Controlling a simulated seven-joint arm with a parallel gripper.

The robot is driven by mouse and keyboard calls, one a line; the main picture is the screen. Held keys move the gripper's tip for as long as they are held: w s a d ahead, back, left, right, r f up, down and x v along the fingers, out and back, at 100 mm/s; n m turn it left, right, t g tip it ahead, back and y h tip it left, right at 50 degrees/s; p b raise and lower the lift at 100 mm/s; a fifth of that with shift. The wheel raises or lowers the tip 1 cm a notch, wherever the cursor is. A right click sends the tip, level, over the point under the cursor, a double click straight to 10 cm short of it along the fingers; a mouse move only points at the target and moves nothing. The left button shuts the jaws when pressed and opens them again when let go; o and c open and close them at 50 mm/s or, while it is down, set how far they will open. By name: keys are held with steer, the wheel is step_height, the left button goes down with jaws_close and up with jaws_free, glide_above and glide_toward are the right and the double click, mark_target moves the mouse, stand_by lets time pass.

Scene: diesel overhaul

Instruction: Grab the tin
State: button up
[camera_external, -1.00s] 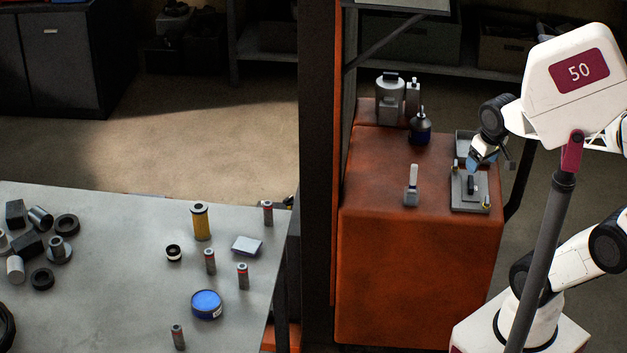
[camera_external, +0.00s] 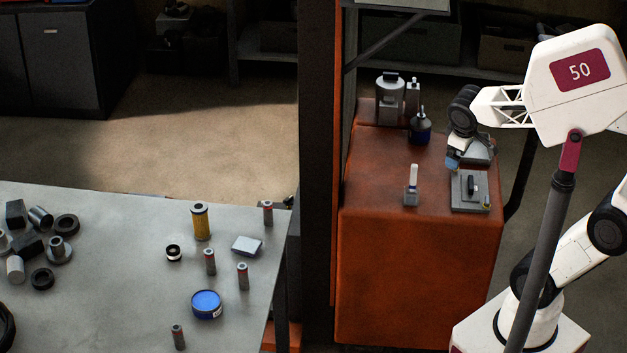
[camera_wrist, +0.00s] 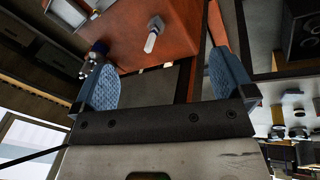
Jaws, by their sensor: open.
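A round blue tin (camera_external: 206,304) sits on the grey table at the lower left in the external view. It is likely among the small blurred things on the table at the right edge of the wrist view, but I cannot pick it out. My gripper (camera_external: 453,160) is above the orange bench on the right in the external view, far from the tin. In the wrist view my gripper (camera_wrist: 160,85) has its two blue fingers wide apart with nothing between them.
The grey table (camera_external: 130,310) also holds a yellow cylinder (camera_external: 201,222), several small upright cylinders and dark rings. A dark post (camera_external: 318,150) stands between the table and the orange bench (camera_external: 420,260).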

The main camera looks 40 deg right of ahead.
steer(key=w+a+f+n+t+h, duration=0.2)
steer(key=w+a+n+t+h, duration=0.1)
steer(key=w+a+n, duration=0.95)
steer(key=w+a+f+n+t, duration=0.2)
steer(key=w+a+n, duration=0.15)
steer(key=a, duration=0.65)
steer(key=w+a+f+n+t, duration=0.1)
steer(key=w+a+n+t, duration=0.3)
steer(key=a, duration=0.6)
steer(key=n+t+y, duration=0.2)
steer(key=n+y, duration=0.4)
steer(key=n, duration=0.5)
glide_above(208, 313)
steer(key=w+d, duration=0.2)
steer(key=d, duration=1)
step_height(208, 313, down, 8)
steer(key=s+a+f+n+y, duration=0.1)
steer(key=s+a+f, duration=0.1)
steer(key=a, duration=0.1)
steer(key=s+a+f+n, duration=0.1)
steer(key=s+a+f, duration=0.1)
steer(key=a+f, duration=0.1)
steer(key=s+a+f+n+y, duration=0.1)
steer(key=s+a+f+n, duration=0.1)
steer(key=a, duration=0.2)
steer(key=shift+s+a+f+y, duration=0.2)
steer(key=shift+s+a+y, duration=0.1)
steer(key=shift+s+a, duration=0.1)
steer(key=shift+x, duration=1.3)
